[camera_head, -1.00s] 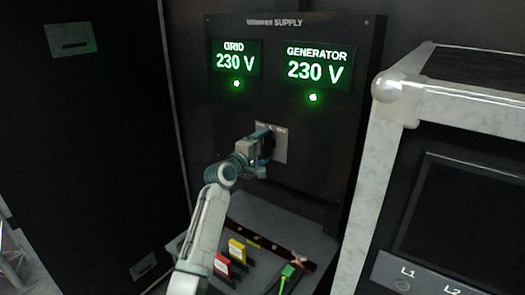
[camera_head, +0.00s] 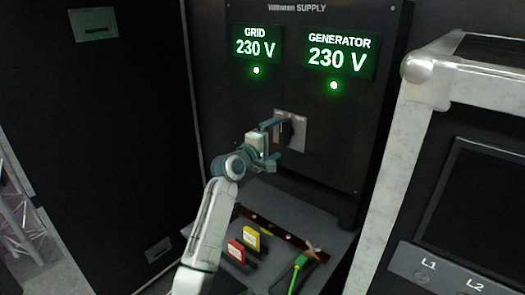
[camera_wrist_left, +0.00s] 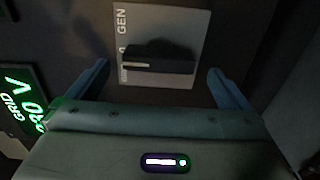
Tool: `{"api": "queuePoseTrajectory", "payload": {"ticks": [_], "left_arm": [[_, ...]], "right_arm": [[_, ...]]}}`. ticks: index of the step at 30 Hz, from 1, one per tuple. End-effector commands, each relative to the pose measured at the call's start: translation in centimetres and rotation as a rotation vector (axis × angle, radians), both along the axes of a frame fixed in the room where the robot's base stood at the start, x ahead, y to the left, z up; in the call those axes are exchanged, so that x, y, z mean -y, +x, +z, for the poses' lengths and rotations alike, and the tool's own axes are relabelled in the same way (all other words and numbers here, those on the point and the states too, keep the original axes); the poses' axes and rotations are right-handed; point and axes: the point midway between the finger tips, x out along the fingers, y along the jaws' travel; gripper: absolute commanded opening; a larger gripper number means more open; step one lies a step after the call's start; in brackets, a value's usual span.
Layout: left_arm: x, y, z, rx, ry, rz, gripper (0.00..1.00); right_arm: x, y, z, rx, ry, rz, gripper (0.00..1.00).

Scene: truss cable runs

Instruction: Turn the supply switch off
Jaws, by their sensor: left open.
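The supply switch is a black knob (camera_head: 287,131) on a light grey plate (camera_head: 300,143), on the dark supply panel under two green displays. In the left wrist view the knob (camera_wrist_left: 158,58) lies as a bar across the plate, its left end near a "0" mark, with "GEN" lettering above. My left gripper (camera_head: 274,142) is in front of the plate, open and empty. In the left wrist view its fingers (camera_wrist_left: 158,68) are spread wide, one to each side of the knob and apart from it. My right gripper is not in view.
The GRID display (camera_head: 257,44) and GENERATOR display (camera_head: 340,55) both read 230 V, each with a lit green lamp. Below are a red plug (camera_head: 236,250), a yellow plug (camera_head: 251,238) and a green connector (camera_head: 300,262). A metal-edged case (camera_head: 397,150) stands at the right.

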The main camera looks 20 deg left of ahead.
Motion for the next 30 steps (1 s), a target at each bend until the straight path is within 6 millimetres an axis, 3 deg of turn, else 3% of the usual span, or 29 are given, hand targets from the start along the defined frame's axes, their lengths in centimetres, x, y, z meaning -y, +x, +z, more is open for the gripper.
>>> {"api": "queuePoseTrajectory", "payload": {"ticks": [6, 12, 30], "left_arm": [[-1.7, -3.9, -0.4, 0.001, 0.005, 0.002, 1.0], [-2.6, -6.2, -0.3, -0.001, 0.004, 0.001, 1.0], [-2.8, -7.0, -0.6, -0.008, 0.013, 0.0, 1.0]], "right_arm": [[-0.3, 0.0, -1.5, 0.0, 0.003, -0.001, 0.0], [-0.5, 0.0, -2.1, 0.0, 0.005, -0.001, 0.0], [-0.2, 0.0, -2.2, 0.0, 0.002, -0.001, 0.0]]}}
